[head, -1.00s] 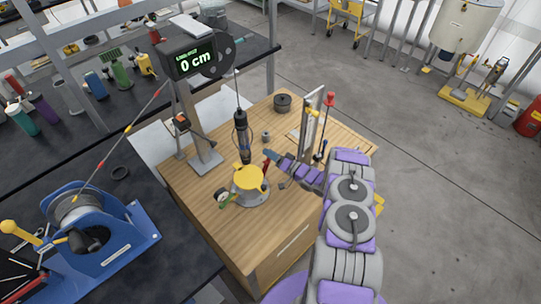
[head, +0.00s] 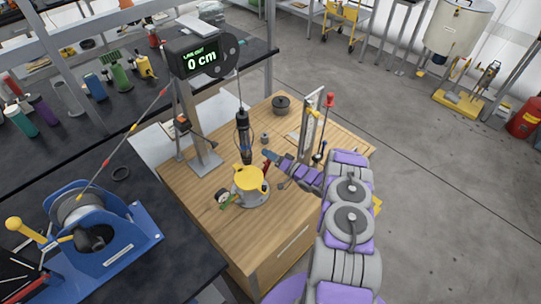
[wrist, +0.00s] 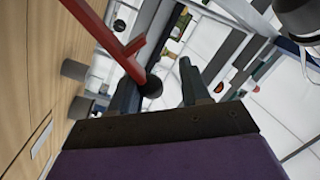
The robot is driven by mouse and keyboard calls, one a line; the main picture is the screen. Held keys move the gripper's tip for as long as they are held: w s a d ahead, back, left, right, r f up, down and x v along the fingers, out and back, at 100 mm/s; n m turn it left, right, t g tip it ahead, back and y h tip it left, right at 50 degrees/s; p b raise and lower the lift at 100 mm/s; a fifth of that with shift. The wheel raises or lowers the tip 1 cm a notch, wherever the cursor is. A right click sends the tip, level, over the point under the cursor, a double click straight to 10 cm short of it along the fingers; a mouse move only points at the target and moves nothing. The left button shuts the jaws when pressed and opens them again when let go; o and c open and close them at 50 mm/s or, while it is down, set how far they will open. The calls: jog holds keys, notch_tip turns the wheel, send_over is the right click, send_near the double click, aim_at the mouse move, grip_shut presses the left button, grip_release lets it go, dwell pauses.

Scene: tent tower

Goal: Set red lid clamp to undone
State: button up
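The red lid clamp (head: 266,168) stands upright at the right side of the yellow lid (head: 248,179), which sits on a round grey pot (head: 252,199) on the wooden bench. In the wrist view the red clamp (wrist: 118,42) comes in from the top left, with a short cross arm and a black ball end. My gripper (head: 268,154) is just beside the clamp's upper end. In the wrist view my gripper (wrist: 160,82) is open, its two fingers apart. The black ball shows between them, nearer the left finger; I cannot tell whether they touch.
A dark hanging cylinder (head: 243,138) is just behind the lid. A gauge (head: 222,196) sits at the pot's left. A stand with a red-topped rod (head: 329,101) is right of my gripper. A dark pot (head: 281,104) is at the back. The bench's front is clear.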

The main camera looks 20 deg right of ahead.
jog(key=shift+d, duration=0.1)
jog(key=shift+s+d+f, duration=0.15)
jog(key=shift+s+d, duration=0.2)
jog(key=p+v, duration=0.3)
jog(key=v, duration=1.3)
jog(key=shift+s, duration=0.2)
